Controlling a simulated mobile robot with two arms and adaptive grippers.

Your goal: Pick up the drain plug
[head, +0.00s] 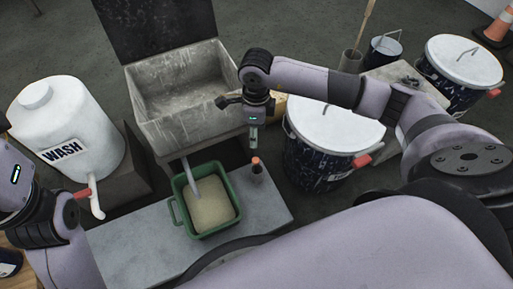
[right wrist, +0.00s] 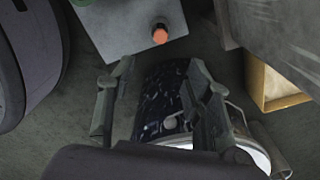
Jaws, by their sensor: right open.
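The drain plug (head: 256,166), a small dark piece with an orange top, stands upright on the grey slab near its back right edge. In the right wrist view the orange top of the plug (right wrist: 159,35) shows ahead of the fingertips on the slab corner. My right gripper (head: 253,147) hangs pointing down just behind the plug in the head view. In the right wrist view the gripper (right wrist: 158,78) is open and empty, with the plug outside its fingers. Part of my left arm shows at the left edge, but its gripper is not visible.
A green bin (head: 176,212) of pale grains stands on the slab (head: 125,247) left of the plug. The concrete sink (head: 190,118) is behind it. A white-lidded drum (head: 325,170) stands close on the right. A white WASH tank (head: 85,120) is at left.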

